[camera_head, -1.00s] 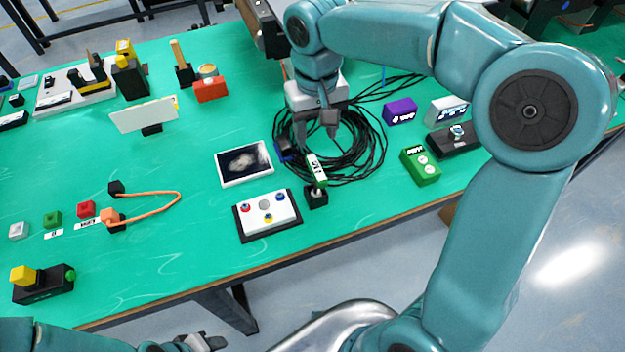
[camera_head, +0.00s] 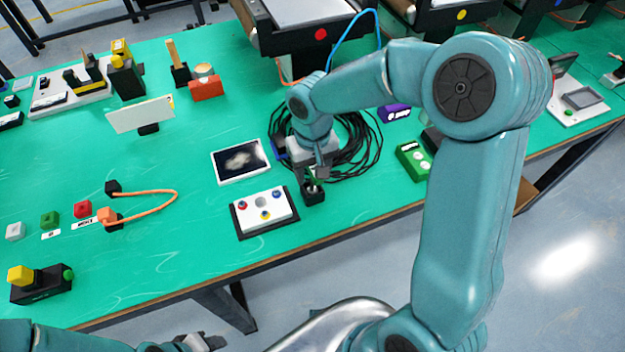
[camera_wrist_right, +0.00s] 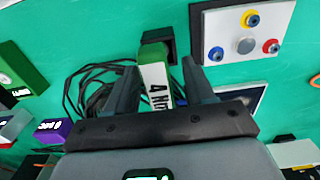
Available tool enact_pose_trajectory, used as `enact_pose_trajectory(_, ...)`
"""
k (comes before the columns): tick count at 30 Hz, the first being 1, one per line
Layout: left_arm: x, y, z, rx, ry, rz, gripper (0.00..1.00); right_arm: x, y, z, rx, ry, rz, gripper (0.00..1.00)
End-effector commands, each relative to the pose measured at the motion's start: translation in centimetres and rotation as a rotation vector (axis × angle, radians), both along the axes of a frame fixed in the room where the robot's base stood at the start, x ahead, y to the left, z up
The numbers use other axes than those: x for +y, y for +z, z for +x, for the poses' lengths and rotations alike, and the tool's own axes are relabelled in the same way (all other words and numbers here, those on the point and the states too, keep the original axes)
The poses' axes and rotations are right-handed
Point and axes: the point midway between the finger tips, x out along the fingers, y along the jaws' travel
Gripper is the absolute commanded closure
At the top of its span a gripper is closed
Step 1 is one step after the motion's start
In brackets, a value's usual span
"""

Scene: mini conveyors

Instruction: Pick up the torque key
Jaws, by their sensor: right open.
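The torque key (camera_wrist_right: 154,75), a green and white piece with a black "4 N…" label, stands in a small black holder (camera_head: 314,196) near the table's front edge. In the head view my right gripper mostly hides the key. My right gripper (camera_head: 312,180) is directly over the holder. In the right wrist view the right gripper (camera_wrist_right: 160,68) is open, with one finger on each side of the key and gaps visible between. Part of my left gripper (camera_head: 207,342) shows at the bottom of the head view, away from the table; its jaws are unclear.
A white panel with coloured knobs (camera_head: 264,203) sits close left of the holder. A framed screen (camera_head: 240,178) lies behind it. A coil of black cable (camera_head: 362,150) lies behind my right gripper. A green box (camera_head: 412,160) is to the right.

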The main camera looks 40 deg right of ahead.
Motion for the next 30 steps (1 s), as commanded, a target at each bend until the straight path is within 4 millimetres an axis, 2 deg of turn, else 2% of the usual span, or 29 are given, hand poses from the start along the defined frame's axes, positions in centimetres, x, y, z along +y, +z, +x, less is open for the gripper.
enact_pose_trajectory(2, 0.0, 0.0, 0.0, 0.000, 0.000, 0.000, 0.57, 0.0, 0.0, 0.0, 0.000, 0.000, 0.000, 0.47)
enact_pose_trajectory(3, 0.0, 0.0, 0.0, 0.000, 0.000, 0.000, 0.57, 0.0, 0.0, 0.0, 0.000, 0.000, 0.000, 0.50)
enact_pose_trajectory(5, 0.0, 0.0, 0.0, 0.000, 0.000, 0.000, 0.57, 0.0, 0.0, 0.0, 0.000, 0.000, 0.000, 0.70)
enact_pose_trajectory(6, 0.0, 0.0, 0.0, 0.000, 0.000, 0.000, 0.57, 0.0, 0.0, 0.0, 0.000, 0.000, 0.000, 0.83)
enact_pose_trajectory(8, 0.0, 0.0, 0.0, 0.000, 0.000, 0.000, 0.57, 0.0, 0.0, 0.0, 0.000, 0.000, 0.000, 1.00)
enact_pose_trajectory(20, 0.0, 0.0, 0.0, 0.000, 0.000, 0.000, 0.57, 0.0, 0.7, 0.0, -0.002, -0.001, 0.000, 1.00)
enact_pose_trajectory(26, 0.0, 0.1, 0.0, 0.000, 0.000, 0.000, 0.57, 0.0, 3.4, 0.1, -0.006, -0.001, 0.000, 1.00)
enact_pose_trajectory(30, 0.0, 0.2, 0.0, 0.000, 0.000, 0.000, 0.57, 0.0, 6.6, 0.1, -0.007, -0.001, 0.000, 1.00)
